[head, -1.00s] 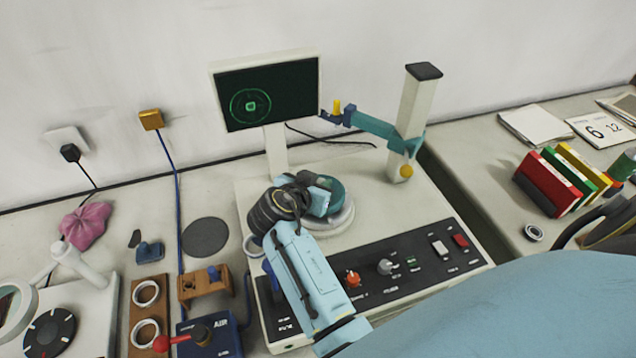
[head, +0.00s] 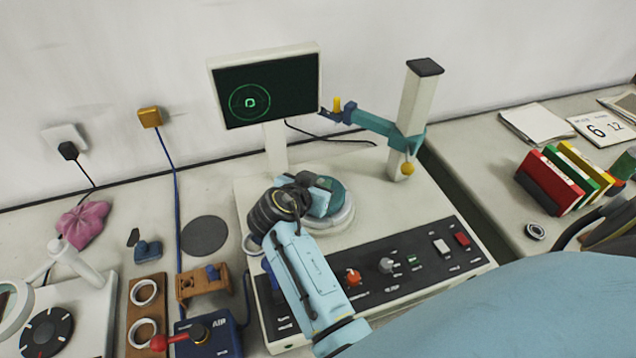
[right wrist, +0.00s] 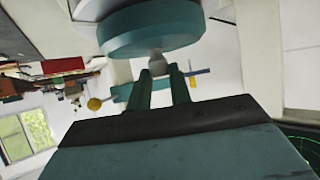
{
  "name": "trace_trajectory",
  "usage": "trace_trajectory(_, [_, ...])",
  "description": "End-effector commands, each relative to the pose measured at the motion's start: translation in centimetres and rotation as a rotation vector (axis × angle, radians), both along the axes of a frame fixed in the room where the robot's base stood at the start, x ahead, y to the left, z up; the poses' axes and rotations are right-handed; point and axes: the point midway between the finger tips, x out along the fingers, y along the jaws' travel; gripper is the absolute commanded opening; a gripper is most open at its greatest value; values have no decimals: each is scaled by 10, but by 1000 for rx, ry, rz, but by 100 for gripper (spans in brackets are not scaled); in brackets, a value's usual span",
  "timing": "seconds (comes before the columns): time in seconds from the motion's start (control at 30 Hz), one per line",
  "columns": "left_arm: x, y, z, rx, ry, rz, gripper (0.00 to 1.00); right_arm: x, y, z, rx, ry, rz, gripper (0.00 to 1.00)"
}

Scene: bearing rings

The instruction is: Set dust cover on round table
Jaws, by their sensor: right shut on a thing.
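The dust cover is a teal round cap (head: 336,196) with a small pale knob, at the pale round table (head: 338,222) on the measuring machine. My right gripper (head: 322,192) is at the cover and partly hides it. In the right wrist view the two fingers (right wrist: 160,82) are shut on the knob of the cover (right wrist: 152,30). The cover's underside faces the round table; I cannot tell whether they touch all round. My left gripper is not in view.
A screen (head: 265,90) stands behind the round table. A column (head: 413,120) with a teal probe arm (head: 375,124) stands to the right. A control panel (head: 385,275) lies in front. A grey disc (head: 205,236) and a wooden ring holder (head: 146,310) are to the left.

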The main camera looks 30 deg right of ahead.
Motion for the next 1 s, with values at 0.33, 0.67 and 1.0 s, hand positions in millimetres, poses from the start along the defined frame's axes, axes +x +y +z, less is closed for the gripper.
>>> trace_trajectory(0.33, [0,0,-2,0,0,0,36,0,0,0,0,-2,0,0])
trace_trajectory(0.67, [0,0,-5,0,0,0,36,0,0,0,1,-2,0,0])
trace_trajectory(1.0, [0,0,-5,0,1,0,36,0,0,0,0,-1,0,42])
